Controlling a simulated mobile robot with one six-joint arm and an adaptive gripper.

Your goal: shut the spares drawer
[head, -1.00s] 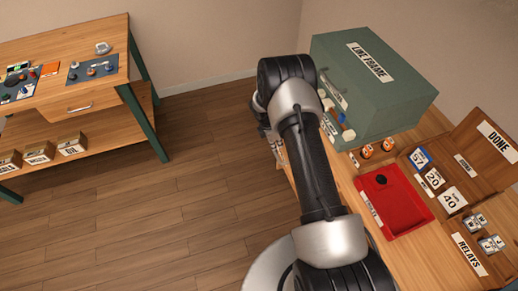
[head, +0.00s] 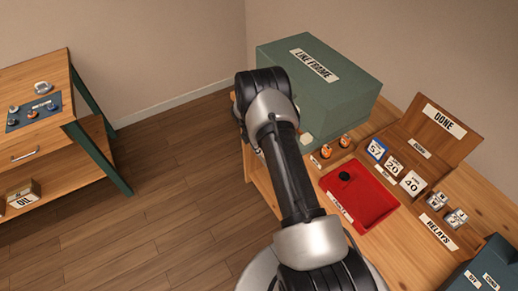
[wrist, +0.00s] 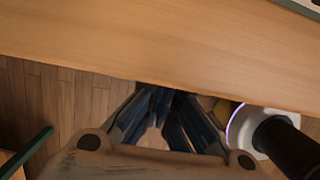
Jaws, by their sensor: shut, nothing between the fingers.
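I cannot make out a drawer labelled spares. A drawer front with a metal handle (head: 25,153) shows under the top of the left workbench, and whether it is fully shut is hard to tell. The near side of the right workbench (head: 262,180) is largely hidden behind my arm, and any drawer there is hidden. In the head view my gripper is hidden behind my arm. In the wrist view my gripper (wrist: 165,108) is shut and empty, close to the pale wooden bench edge (wrist: 160,45). Small yellowish shapes (wrist: 212,104) beside the fingers are unclear.
A green LINE FRAME box (head: 320,85) stands on the right bench. A red tray (head: 372,205) holds a black round piece. A wooden DONE rack (head: 430,135), number cards and RELAYS parts lie beyond it. Open floor (head: 170,190) separates the benches.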

